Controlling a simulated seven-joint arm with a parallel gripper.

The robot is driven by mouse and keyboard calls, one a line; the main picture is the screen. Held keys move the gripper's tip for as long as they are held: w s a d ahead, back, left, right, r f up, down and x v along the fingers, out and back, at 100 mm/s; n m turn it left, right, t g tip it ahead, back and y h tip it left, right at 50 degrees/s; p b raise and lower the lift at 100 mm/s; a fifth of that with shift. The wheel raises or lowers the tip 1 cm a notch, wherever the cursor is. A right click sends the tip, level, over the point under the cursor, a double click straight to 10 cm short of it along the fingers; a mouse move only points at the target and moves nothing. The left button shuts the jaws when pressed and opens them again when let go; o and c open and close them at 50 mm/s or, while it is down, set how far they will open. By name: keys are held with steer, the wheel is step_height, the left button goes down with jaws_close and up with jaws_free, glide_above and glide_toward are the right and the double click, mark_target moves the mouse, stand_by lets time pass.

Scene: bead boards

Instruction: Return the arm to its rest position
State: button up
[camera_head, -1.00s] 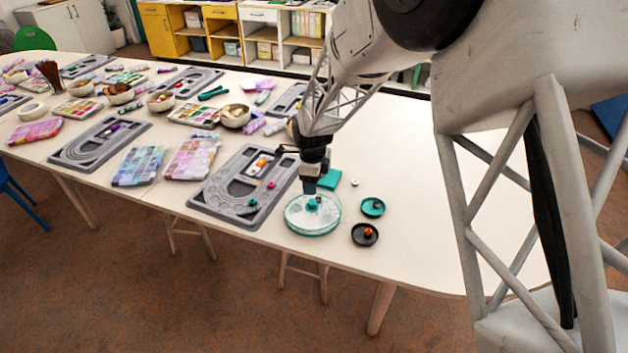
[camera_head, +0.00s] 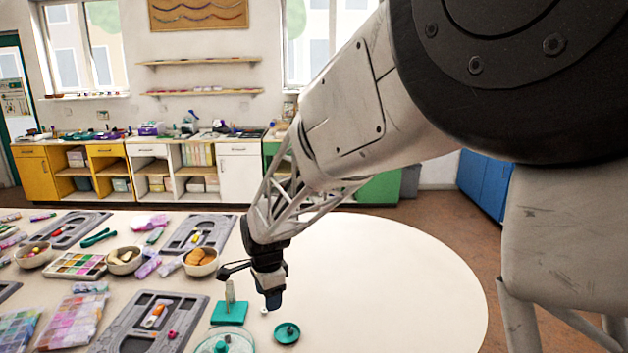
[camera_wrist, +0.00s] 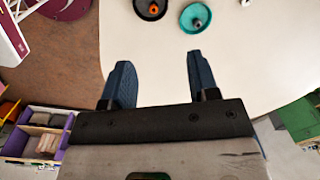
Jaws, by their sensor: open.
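My gripper (camera_head: 272,298) hangs over the white table (camera_head: 400,270), a little above it in the body camera view. In the wrist view my gripper (camera_wrist: 158,75) shows two blue fingers spread apart with nothing between them. A teal dish (camera_head: 287,333) with a small dark piece in it sits just below and to the right of it. That dish (camera_wrist: 193,16) and a black dish (camera_wrist: 150,8) with an orange bead (camera_wrist: 154,10) are at the top of the wrist view. A clear round case with a teal knob (camera_head: 222,345) is cut off at the bottom edge.
A teal block (camera_head: 229,312) stands left of my gripper, next to a grey bead board (camera_head: 130,335). More boards, bowls (camera_head: 201,262) and bead trays (camera_head: 76,265) cover the table's left side. The right side is bare. Cabinets (camera_head: 240,172) line the back wall.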

steer(key=s+d+r+n+t, duration=0.1)
steer(key=s+d+r+n, duration=0.2)
steer(key=s+d+r, duration=0.45)
steer(key=s+d+r+n, duration=0.3)
steer(key=s+d+r, duration=0.15)
steer(key=d, duration=0.65)
steer(key=s+d+n, duration=0.3)
steer(key=s+d, duration=0.2)
steer(key=s, duration=0.4)
steer(key=s+d+n+t, duration=0.1)
steer(key=s+d+n, duration=0.2)
steer(key=s+d, duration=0.3)
steer(key=s, duration=0.3)
steer(key=shift+s+r+h, duration=0.3)
steer(key=shift+s, duration=0.05)
